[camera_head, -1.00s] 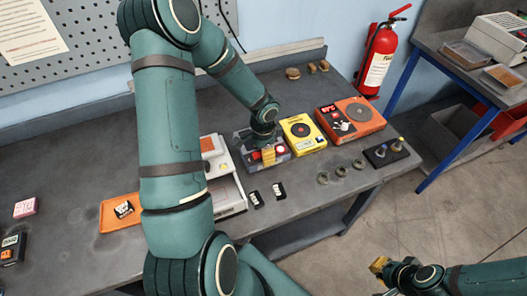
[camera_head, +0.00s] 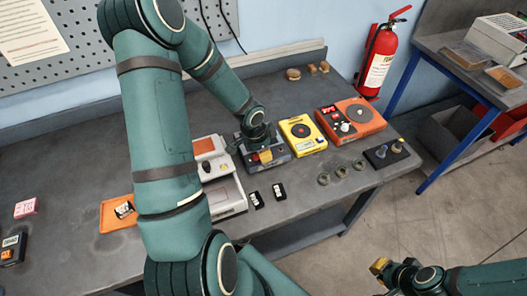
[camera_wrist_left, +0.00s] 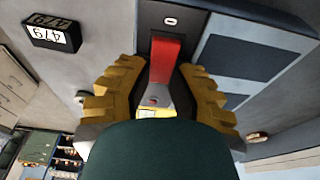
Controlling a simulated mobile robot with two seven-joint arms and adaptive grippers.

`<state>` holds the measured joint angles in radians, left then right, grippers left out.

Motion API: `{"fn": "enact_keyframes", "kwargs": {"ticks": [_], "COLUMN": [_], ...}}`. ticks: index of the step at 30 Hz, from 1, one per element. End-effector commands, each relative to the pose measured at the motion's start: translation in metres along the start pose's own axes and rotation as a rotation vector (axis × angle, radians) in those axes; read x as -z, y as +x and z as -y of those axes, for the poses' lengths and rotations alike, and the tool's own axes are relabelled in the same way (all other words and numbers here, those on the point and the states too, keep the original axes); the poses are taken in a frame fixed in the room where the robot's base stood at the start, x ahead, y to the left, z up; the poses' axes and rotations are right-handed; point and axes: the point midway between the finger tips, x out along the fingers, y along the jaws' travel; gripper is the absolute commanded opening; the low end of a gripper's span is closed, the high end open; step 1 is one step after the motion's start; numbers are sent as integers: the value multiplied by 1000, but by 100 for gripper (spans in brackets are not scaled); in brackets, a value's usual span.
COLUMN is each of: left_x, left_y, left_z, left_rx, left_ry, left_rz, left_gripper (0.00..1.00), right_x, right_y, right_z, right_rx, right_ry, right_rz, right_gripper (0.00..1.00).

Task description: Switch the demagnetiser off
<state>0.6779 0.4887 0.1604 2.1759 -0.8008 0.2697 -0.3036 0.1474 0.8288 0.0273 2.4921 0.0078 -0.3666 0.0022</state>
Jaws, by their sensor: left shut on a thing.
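The demagnetiser looks to be the grey box (camera_head: 282,159) on the bench, between the white-and-orange device and the yellow one. My left gripper (camera_head: 263,155) is over its top and hides much of it. In the left wrist view, a red lever (camera_wrist_left: 165,62) stands in a dark slot on the box. The yellow fingers of my left gripper (camera_wrist_left: 160,75) are on both sides of the lever, shut on it. The lever's exact setting cannot be told. My right gripper (camera_head: 380,266) is away from the bench at the lower right; its jaw gap is unclear.
The white-and-orange device (camera_head: 222,190) is close on the left, the yellow device (camera_head: 303,133) on the right, and an orange device (camera_head: 350,120) beyond. Small black labelled blocks (camera_head: 279,191) and several rings (camera_head: 341,171) lie near the front edge.

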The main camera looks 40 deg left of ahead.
Motion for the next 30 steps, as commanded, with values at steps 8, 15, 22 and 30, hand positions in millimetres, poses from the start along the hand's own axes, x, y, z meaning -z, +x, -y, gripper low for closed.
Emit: {"fn": "enact_keyframes", "kwargs": {"ticks": [8,15,22,30], "left_x": [-2,-2,-2,-2], "left_y": [-1,0,-1,-4], "left_z": [-1,-2,-1,0], "left_rx": [-3,-3,-2,0], "left_ry": [-2,-1,-1,-1], "left_rz": [-87,-88,-88,-90], "left_gripper": [0,0,53,53], "right_x": [1,1,1,1], "right_y": [-11,-10,-10,-10], "right_z": [4,3,3,3], "right_rx": [2,2,2,2], "right_ry": [0,0,0,0], "right_rz": [0,0,0,0], "right_gripper": [0,0,0,0]}}
